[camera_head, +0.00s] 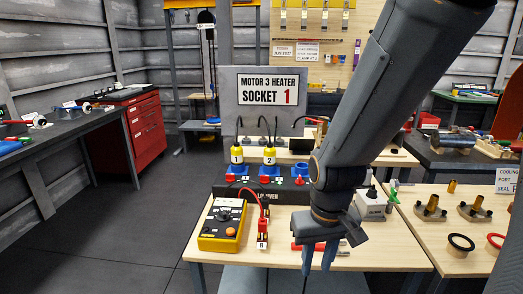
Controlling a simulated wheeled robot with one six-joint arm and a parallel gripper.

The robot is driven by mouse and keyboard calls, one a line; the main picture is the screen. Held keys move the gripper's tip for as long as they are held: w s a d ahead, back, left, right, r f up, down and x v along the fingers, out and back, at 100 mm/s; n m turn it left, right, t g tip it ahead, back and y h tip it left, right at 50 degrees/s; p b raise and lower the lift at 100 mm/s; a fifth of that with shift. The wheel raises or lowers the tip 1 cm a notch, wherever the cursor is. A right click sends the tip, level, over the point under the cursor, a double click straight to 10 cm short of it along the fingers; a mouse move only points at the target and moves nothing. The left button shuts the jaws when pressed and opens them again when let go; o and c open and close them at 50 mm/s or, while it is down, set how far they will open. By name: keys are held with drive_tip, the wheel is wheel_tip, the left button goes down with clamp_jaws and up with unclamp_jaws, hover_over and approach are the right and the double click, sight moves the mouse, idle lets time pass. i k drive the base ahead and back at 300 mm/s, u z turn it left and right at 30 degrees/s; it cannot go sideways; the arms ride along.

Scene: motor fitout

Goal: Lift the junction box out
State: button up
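A small pale grey box (372,207) with a dark knob-like part on top stands at the right of the light wooden table. It looks like the junction box, but I cannot read its label. My arm hides its left side. My gripper (319,258) points down over the front of the table, left of and nearer than the box. Its two blue fingers are apart, and I see nothing held between them. Red rods lie behind the fingers and are partly hidden.
A yellow meter (222,226) with a red lead stands at the table's left. Behind it, a dark panel holds blue sockets and yellow plugs (269,156) under a sign (272,90). A second table (440,262) with brass fittings is at right. Floor at left is clear.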

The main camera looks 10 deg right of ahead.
sight(368, 207)
drive_tip(key=u, duration=0.05)
drive_tip(key=k, duration=1.05)
drive_tip(key=z, duration=0.85)
drive_tip(key=i, duration=1.25)
drive_tip(key=u, duration=0.35)
